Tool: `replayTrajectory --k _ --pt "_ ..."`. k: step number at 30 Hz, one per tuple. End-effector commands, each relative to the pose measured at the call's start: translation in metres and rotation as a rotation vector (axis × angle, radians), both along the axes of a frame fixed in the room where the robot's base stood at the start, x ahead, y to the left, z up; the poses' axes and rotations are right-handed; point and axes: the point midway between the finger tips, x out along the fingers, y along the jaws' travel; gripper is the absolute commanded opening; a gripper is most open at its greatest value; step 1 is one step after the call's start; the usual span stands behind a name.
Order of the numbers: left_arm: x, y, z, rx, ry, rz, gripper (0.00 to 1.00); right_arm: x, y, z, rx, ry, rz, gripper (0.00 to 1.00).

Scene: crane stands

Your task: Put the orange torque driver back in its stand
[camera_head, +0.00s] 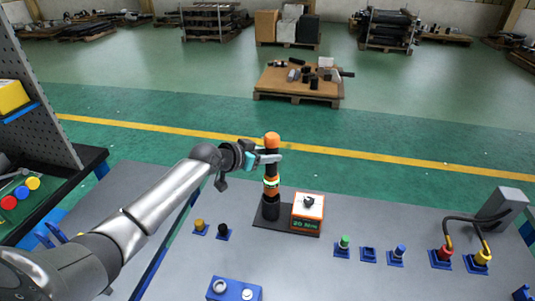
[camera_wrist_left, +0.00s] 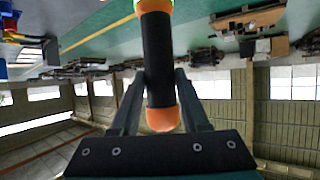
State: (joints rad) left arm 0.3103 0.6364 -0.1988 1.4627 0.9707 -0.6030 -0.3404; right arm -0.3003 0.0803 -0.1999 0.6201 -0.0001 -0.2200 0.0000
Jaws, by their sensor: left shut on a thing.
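The torque driver (camera_head: 271,167) is a black upright rod with an orange cap and an orange, green and white band low down. My left gripper (camera_head: 270,158) is shut on its black upper part, just below the cap. In the left wrist view the driver's black handle (camera_wrist_left: 158,65) stands between the two fingers (camera_wrist_left: 158,92). The stand is a dark cup (camera_head: 270,209) on a flat black base plate (camera_head: 262,222). The driver is directly above or in the cup, and I cannot tell how deep its tip sits. My right gripper is not in view.
An orange and white box with a green readout (camera_head: 307,214) stands on the plate, close right of the cup. Blue holders with coloured plugs (camera_head: 343,246) line the grey bench (camera_head: 400,215) to the right. A blue block (camera_head: 234,290) lies in front.

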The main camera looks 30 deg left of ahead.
Motion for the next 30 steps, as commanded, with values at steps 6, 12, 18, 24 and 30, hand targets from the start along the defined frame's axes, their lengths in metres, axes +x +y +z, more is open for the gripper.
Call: replayTrajectory --k 6,12,18,24,30 --pt "0.002 0.001 -0.004 -0.001 -0.013 0.002 0.0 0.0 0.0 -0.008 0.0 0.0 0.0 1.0" --pt "0.002 0.001 -0.011 -0.002 -0.013 0.002 0.0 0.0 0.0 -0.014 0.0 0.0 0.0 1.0" --pt "0.002 0.001 -0.017 -0.002 -0.014 0.002 0.0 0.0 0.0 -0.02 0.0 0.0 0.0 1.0" --pt "0.002 0.001 -0.024 -0.002 -0.014 0.002 0.0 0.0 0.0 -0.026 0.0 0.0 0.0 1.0" --pt "0.002 0.001 -0.031 -0.002 -0.014 0.002 0.0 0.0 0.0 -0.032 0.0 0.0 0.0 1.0"
